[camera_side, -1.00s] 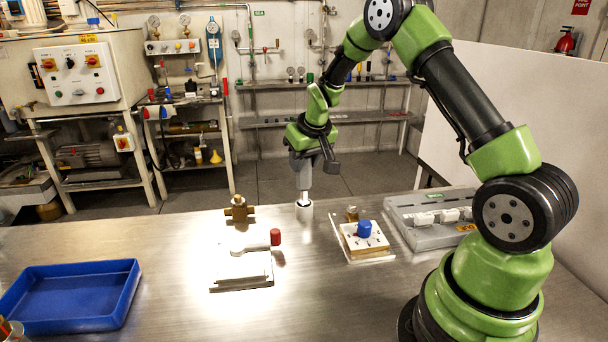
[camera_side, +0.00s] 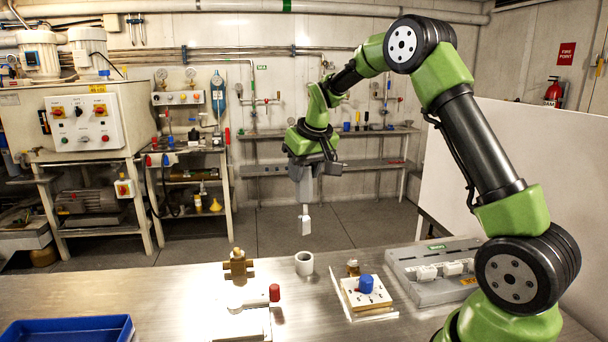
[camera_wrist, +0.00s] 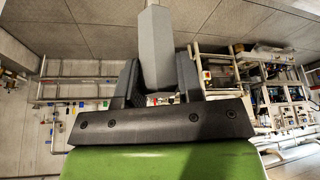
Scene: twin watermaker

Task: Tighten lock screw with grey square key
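My gripper (camera_side: 304,168) is shut on a grey-handled key (camera_side: 304,213) and holds it upright in the air above the back of the bench. A lock screw cannot be made out. A brass fitting (camera_side: 238,266) stands left of the cup, behind a white part with a red knob (camera_side: 274,292).
Right of the cup, a white-topped block carries a blue knob (camera_side: 366,284). Beyond it lies a grey tray (camera_side: 438,285) with white pieces. A blue bin (camera_side: 70,328) is at the front left. The bench between bin and brass fitting is bare.

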